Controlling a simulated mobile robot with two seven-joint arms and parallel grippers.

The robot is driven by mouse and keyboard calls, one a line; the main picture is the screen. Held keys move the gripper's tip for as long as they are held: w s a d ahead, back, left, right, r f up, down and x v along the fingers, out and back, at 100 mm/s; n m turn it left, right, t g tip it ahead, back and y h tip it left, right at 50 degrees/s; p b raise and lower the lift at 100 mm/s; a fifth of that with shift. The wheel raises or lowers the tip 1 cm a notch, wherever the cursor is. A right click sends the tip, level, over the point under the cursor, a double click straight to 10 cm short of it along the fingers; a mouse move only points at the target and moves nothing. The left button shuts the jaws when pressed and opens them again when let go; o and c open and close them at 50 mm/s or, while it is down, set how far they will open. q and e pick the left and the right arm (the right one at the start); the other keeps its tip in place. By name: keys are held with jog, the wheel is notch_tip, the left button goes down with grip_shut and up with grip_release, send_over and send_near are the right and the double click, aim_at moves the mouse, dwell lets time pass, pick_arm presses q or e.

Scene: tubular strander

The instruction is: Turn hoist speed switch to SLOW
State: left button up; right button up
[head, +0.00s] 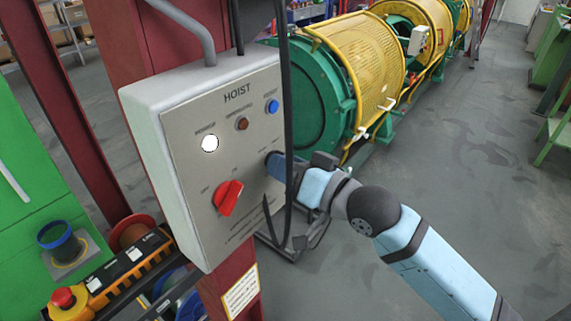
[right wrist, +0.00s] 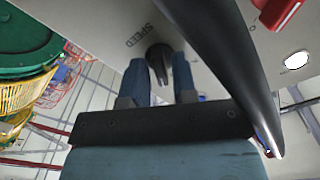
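The hoist control box (head: 180,130) is a white and grey panel marked HOIST on a red column. Its black speed switch (right wrist: 159,58), by the SPEED lettering, shows in the right wrist view, its grip pointing toward the bottom of that picture. My right gripper (head: 275,161) is at the panel's right side and hides most of the switch in the head view. In the right wrist view its two blue-grey fingers (right wrist: 161,75) stand on either side of the switch, with a gap between them. Contact cannot be told. The SLOW mark is not readable. My left gripper is not in view.
A red rotary switch (head: 228,198), a white lamp (head: 210,143), a dark red button (head: 242,124) and a blue button (head: 272,106) are on the panel. A black cable (head: 287,100) hangs close in front of the gripper. Open floor (head: 450,150) lies right.

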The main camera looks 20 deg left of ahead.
grip_shut()
jog(key=n+b, duration=0.1)
jog(key=n, duration=1.1)
dwell(0.3)
dwell(0.3)
jog(key=shift+o, duration=1.5)
grip_release()
